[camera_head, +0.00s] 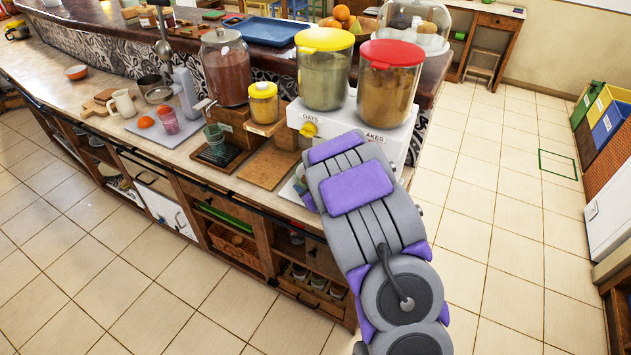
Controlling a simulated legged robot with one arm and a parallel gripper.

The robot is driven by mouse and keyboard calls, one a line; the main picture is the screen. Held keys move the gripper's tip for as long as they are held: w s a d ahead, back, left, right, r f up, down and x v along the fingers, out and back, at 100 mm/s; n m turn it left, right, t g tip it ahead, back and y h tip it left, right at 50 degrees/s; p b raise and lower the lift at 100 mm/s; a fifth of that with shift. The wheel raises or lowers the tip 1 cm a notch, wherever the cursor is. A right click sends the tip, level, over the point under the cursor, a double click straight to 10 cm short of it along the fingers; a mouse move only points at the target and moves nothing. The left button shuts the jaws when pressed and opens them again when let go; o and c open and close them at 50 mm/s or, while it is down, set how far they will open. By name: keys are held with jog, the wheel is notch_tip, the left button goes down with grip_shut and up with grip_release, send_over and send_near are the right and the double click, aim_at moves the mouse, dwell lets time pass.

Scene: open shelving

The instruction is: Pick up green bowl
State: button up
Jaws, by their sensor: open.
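I cannot make out a green bowl for certain. A small pale green shape (299,181) shows at the counter edge below the cereal dispenser, mostly hidden by my arm; I cannot tell if it is a bowl. A translucent green cup (214,134) sits under the tap of the brown drink dispenser, left of my arm. My grey and purple arm reaches up from the lower right to the front of the cereal dispenser. My gripper is hidden behind the arm links.
The white cereal dispenser (300,118) carries yellow- and red-lidded jars. A wooden board (268,165) lies left of my arm. A pink cup (167,119) and white mug (123,102) stand farther left. Shelves fill the counter front. The tiled floor (480,230) at right is clear.

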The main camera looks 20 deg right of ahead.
jog(key=shift+w+f, duration=0.3)
jog(key=shift+w, duration=0.3)
jog(key=shift+r, duration=0.1)
grip_shut()
jog(key=shift+s, duration=0.1)
dwell(0.8)
